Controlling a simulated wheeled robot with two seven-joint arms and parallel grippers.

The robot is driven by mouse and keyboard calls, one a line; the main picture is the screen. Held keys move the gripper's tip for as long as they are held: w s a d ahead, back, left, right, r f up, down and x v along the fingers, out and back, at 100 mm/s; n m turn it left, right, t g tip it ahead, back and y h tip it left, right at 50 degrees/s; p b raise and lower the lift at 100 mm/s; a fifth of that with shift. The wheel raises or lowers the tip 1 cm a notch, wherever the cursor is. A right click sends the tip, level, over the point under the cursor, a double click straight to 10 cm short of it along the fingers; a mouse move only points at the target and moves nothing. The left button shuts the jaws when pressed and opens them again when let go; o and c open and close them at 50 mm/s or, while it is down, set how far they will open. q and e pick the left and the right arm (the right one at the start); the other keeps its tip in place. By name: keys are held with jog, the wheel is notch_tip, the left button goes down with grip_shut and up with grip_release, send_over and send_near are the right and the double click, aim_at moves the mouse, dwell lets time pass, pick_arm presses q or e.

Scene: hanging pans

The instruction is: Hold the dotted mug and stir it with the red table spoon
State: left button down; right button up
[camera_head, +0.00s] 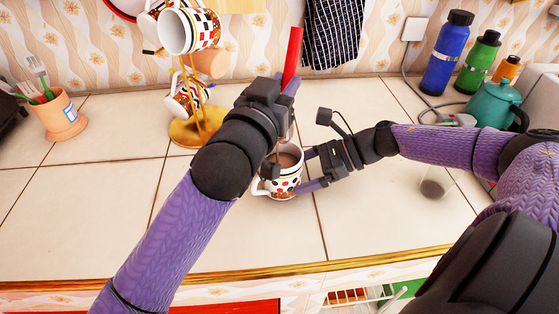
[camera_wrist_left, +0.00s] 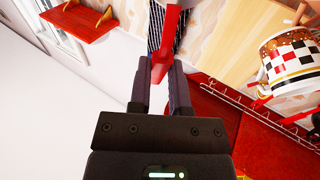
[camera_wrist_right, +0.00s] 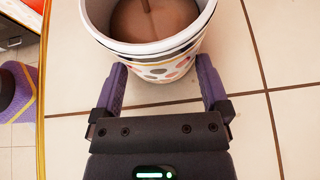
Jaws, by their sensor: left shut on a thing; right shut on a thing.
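The dotted mug (camera_head: 283,186) stands upright on the tiled counter with brown liquid inside. It is also close up in the right wrist view (camera_wrist_right: 160,70). My left gripper (camera_head: 289,88) is above the mug and shut on the red table spoon (camera_head: 293,54). The spoon's red handle rises above the fingers and shows in the left wrist view (camera_wrist_left: 170,45). A thin shaft dips into the liquid in the right wrist view; its tip is hidden.
A gold mug stand (camera_head: 195,130) with several hanging mugs is behind left. An orange cup of cutlery (camera_head: 62,118) stands far left. A blue bottle (camera_head: 447,55), a green bottle (camera_head: 478,62) and a teal kettle (camera_head: 494,103) stand back right. The counter front left is clear.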

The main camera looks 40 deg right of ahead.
jog(key=o, duration=0.9)
